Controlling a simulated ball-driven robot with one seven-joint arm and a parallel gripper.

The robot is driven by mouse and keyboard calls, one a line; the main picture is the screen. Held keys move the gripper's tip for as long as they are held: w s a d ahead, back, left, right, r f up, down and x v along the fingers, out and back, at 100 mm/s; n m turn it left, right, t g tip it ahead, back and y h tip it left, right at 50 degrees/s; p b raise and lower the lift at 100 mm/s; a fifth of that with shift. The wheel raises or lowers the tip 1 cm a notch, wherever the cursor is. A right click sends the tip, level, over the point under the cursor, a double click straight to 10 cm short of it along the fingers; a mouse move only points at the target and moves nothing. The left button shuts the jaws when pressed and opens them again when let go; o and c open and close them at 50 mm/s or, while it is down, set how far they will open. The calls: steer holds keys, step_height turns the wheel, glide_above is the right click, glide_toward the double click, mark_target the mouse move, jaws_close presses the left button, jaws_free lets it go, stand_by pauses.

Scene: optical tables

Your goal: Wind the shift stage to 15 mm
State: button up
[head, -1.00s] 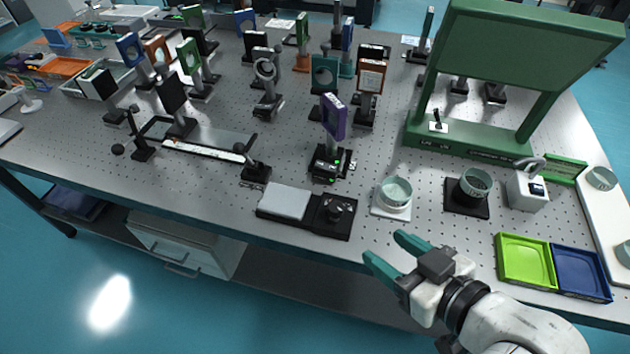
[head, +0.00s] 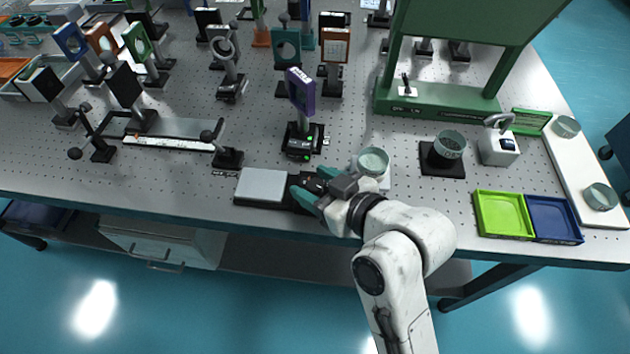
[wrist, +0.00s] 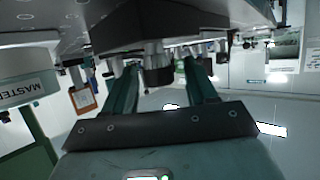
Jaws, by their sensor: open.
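A low black unit (head: 297,205) with a silver plate (head: 262,186) on its left half lies at the table's front edge. I take it for the shift stage; no scale reading is legible. Its dark round knob is on the right half, mostly hidden by my gripper in the head view. My gripper (head: 312,184) is open, its green fingers over that right half. In the wrist view, which is upside down, a dark knob (wrist: 157,72) under a black block (wrist: 145,22) shows between the fingers (wrist: 162,66), with gaps at both sides. Contact cannot be told.
A pale dish on a white base (head: 373,161) stands close to the right of my gripper. A purple plate (head: 300,92) on a post with a green-lit base stands behind. Green (head: 503,213) and blue (head: 553,219) trays lie at the right. A green frame (head: 440,98) stands behind.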

steer(key=shift+w+a+f, duration=0.1)
steer(key=c, duration=1)
steer(key=shift+o, duration=0.2)
steer(key=shift+m+t+h+p, duration=0.7)
steer(key=shift+m+t+h, duration=0.5)
steer(key=shift+m+h, duration=0.35)
steer(key=shift+m+t+h+b, duration=0.65)
steer(key=shift+m+t+h, duration=0.15)
steer(key=shift+m+h, duration=0.6)
steer(key=shift+m, duration=0.25)
